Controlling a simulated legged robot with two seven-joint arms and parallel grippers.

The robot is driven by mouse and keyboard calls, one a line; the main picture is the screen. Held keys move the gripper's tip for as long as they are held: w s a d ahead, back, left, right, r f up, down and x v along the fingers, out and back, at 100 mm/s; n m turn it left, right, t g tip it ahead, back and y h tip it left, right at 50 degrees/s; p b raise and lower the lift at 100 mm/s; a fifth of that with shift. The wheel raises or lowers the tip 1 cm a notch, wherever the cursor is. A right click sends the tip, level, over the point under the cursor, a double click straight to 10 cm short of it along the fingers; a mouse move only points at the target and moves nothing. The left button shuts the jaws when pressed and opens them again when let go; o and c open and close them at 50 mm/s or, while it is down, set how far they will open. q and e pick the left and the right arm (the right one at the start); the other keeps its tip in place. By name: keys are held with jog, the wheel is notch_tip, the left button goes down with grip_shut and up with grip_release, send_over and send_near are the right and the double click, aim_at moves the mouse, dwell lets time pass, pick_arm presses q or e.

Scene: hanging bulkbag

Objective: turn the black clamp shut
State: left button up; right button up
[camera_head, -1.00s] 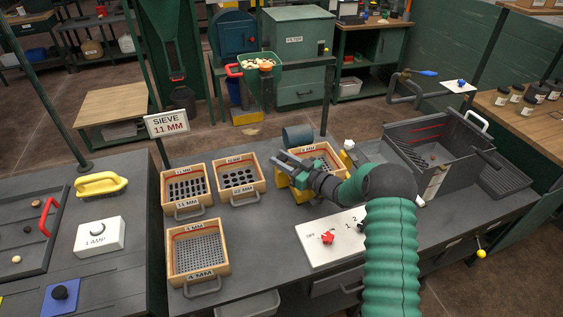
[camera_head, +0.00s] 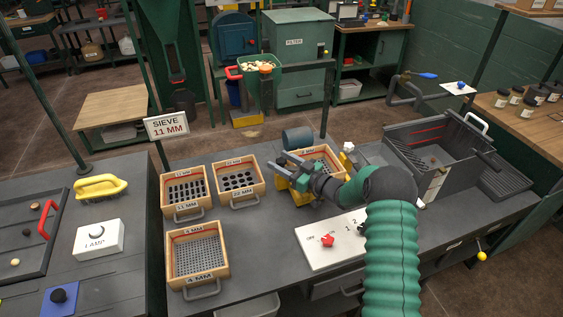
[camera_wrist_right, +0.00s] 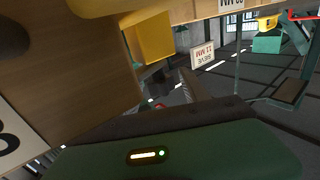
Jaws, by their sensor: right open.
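My right gripper (camera_head: 281,164) is open and empty in the head view, its fingers pointing left over the bench behind the middle of the work area. It is right beside a yellow block (camera_head: 282,184) and the wooden sieve box (camera_head: 338,159) at the back. The yellow block also shows close up in the right wrist view (camera_wrist_right: 153,38). I cannot pick out the black clamp for certain; the gripper and arm cover part of that spot. My left gripper is not in view.
A white panel with a red knob (camera_head: 327,241) lies nearer. A grey open bin (camera_head: 440,150) stands at the right.

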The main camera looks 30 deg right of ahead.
jog(key=v, duration=1.2)
jog(key=shift+w+f, duration=0.1)
jog(key=shift+f, duration=0.1)
